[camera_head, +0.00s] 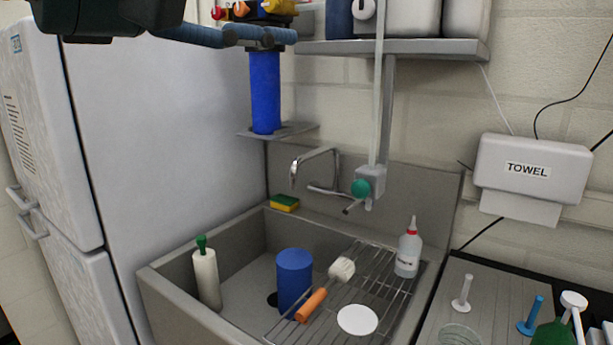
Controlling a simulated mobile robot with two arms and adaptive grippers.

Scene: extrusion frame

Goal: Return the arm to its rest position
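Neither of my grippers can be made out in the head view. No arm of mine can be identified with certainty. A dark bulky shape (105,18) is cut off by the top left edge, and I cannot tell what it is. The view looks onto a grey sink (185,318) with a metal tap (318,165).
A wire rack (385,290) in the sink bears a brush (325,290), a white disc (357,320) and a bottle (408,250). A fridge (165,160) is left; a towel dispenser (530,172) hangs right.

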